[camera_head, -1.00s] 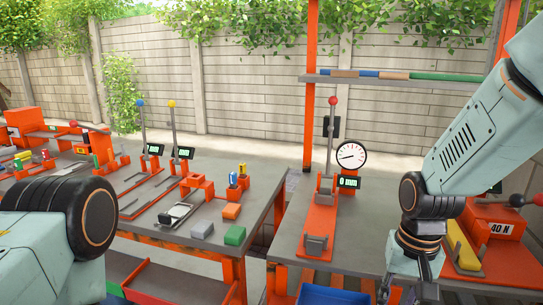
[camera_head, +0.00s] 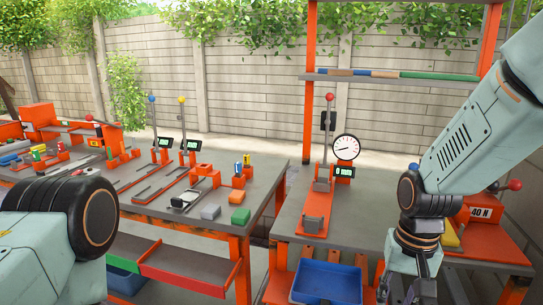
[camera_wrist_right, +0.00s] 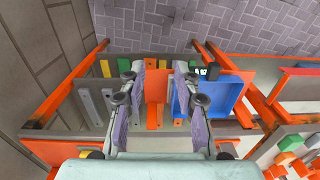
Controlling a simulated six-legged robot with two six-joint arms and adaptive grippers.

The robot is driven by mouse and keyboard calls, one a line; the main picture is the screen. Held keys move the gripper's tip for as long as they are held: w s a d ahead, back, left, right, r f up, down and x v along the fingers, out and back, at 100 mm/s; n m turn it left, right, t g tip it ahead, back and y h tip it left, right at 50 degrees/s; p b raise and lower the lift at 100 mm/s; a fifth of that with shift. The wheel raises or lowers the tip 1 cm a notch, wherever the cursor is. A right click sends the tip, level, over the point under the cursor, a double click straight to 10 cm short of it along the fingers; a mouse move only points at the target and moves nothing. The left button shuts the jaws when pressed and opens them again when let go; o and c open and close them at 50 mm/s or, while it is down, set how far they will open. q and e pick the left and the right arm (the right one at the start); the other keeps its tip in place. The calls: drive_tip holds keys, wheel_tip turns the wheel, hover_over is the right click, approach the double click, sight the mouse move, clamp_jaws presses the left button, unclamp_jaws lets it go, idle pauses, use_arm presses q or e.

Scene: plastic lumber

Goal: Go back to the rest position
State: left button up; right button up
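My right gripper (camera_head: 410,292) hangs low at the right of the head view, in front of the right bench, its tips at the lower edge. In the right wrist view its two fingers (camera_wrist_right: 160,100) stand apart with nothing between them, so it is open and empty. Of my left arm, only pale links and a dark joint show at the lower left of the head view; its gripper is not in view.
The left bench (camera_head: 150,208) carries several coloured blocks and levers. A wall stands behind.

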drive_tip(key=w+f+n+t, duration=0.1)
drive_tip(key=w+f+t, duration=0.1)
drive_tip(key=w+t, duration=0.25)
drive_tip(key=s+f+n, duration=0.1)
drive_tip(key=s+f, duration=0.7)
drive_tip(key=f, duration=0.3)
drive_tip(key=s+f+g, duration=0.2)
drive_tip(key=s+f, duration=0.3)
drive_tip(key=s, duration=0.6)
drive_tip(key=s+f+g, duration=0.2)
drive_tip(key=s+f, duration=0.4)
drive_tip(key=s, duration=0.6)
drive_tip(key=shift+s+d+f+n, duration=0.2)
drive_tip(key=shift+d+n, duration=0.15)
drive_tip(key=shift+n, duration=0.05)
drive_tip(key=shift+s+g, duration=0.15)
drive_tip(key=shift+g, duration=0.1)
